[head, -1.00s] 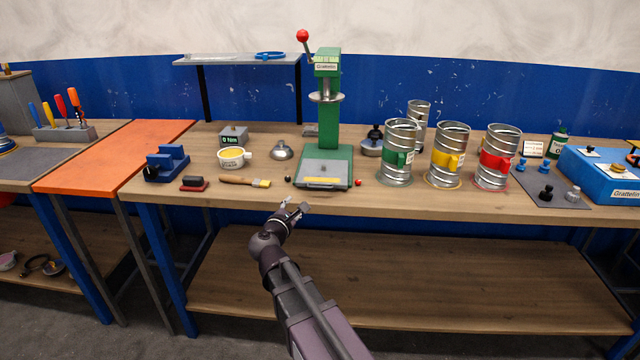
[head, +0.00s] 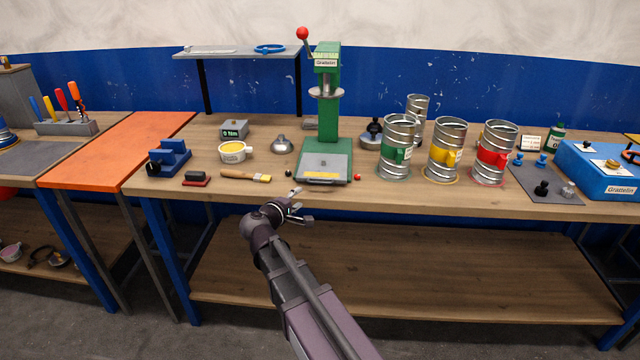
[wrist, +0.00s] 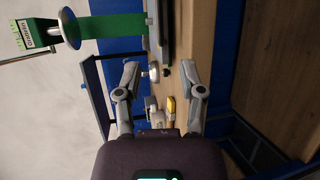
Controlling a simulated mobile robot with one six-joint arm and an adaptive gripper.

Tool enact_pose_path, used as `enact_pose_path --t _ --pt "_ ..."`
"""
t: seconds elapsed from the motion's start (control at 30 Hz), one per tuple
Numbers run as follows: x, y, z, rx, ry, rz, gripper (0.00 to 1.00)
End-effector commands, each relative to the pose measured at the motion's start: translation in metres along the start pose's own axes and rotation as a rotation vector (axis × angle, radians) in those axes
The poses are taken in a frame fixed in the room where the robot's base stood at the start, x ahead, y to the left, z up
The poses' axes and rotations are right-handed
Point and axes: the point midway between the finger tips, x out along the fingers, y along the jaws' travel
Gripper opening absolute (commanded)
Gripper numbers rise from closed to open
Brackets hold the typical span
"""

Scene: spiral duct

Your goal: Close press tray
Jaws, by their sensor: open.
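The green press (head: 328,100) stands upright on the wooden bench, with a red-knobbed lever at its top left. Its grey tray (head: 325,168) lies at the press base, at the front near the bench edge. My gripper (head: 298,206) is in front of the bench edge, just below and left of the tray, touching nothing that I can see. In the wrist view my gripper (wrist: 162,82) has its two fingers spread wide with nothing held. The press (wrist: 100,32) shows sideways there at upper left. How far the tray sticks out is hard to tell.
A brush (head: 246,175), a red-based block (head: 196,179) and a cream cup (head: 234,152) lie left of the press. Green, yellow and red-marked metal cans (head: 444,150) stand to its right. The space before the bench edge (head: 420,204) is clear.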

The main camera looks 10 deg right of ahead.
Motion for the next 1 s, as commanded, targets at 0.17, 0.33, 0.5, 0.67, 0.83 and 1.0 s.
enact_pose_path --t 0.17,0.33,0.5,0.67,0.83,1.0 --pt "0.003 0.000 0.000 -0.001 0.000 0.000 0.51" --pt "0.014 -0.001 -0.001 -0.001 -0.001 0.000 0.51" --pt "0.033 -0.001 -0.001 -0.001 -0.001 0.000 0.51" --pt "0.057 -0.001 -0.001 -0.001 -0.001 0.001 0.51" --pt "0.084 -0.001 -0.002 -0.002 -0.001 0.001 0.51" --pt "0.109 -0.001 -0.002 -0.002 -0.001 0.001 0.51"
